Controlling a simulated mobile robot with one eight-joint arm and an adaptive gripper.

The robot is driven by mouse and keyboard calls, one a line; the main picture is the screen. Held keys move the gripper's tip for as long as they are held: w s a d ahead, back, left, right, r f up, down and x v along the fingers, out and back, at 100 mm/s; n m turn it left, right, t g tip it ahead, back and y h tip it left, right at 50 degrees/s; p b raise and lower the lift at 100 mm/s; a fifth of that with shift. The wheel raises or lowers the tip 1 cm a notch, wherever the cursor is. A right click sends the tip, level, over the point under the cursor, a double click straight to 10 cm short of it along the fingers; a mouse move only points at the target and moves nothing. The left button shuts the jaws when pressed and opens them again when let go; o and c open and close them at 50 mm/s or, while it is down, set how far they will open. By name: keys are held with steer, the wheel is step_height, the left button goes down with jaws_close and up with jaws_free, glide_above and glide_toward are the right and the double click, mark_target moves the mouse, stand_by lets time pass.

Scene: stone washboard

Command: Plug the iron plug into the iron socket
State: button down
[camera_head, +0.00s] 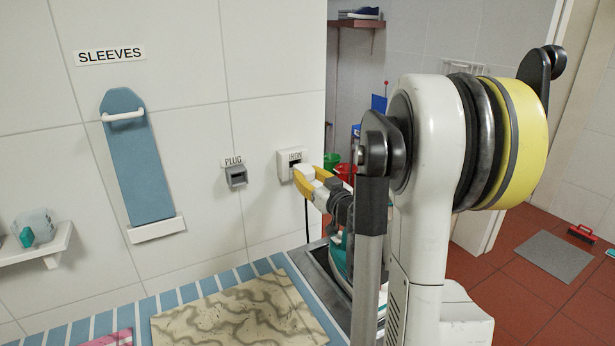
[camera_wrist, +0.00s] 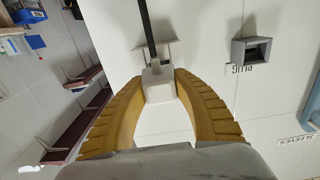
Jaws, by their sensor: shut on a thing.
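The white iron socket (camera_head: 284,170), labelled IRON, is on the tiled wall with a dark opening. My gripper (camera_head: 299,178) is at its lower right edge, with its yellow fingers reaching toward the wall. In the wrist view my gripper (camera_wrist: 160,80) is shut on the pale grey iron plug (camera_wrist: 158,92), with a fingertip on each side. A dark cord (camera_wrist: 147,30) runs from the plug. The plug's front is hidden, so I cannot tell whether it touches or enters the socket. The teal and white iron (camera_head: 339,262) is partly hidden behind my arm.
A grey socket (camera_head: 236,177) labelled PLUG is left of the iron socket and also shows in the wrist view (camera_wrist: 251,52). A blue sleeve board (camera_head: 138,165) hangs farther left. A patterned stone slab (camera_head: 235,318) lies on the striped counter below. The wall between the two sockets is clear.

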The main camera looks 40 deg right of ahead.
mark_target(301, 170)
steer(key=shift+x, duration=1.75)
steer(key=c, duration=1)
jaws_free()
steer(key=shift+c, duration=0.2)
steer(key=shift+s, duration=0.1)
steer(key=v, duration=1.1)
steer(key=shift+s+a, duration=0.15)
steer(key=shift+s, duration=0.25)
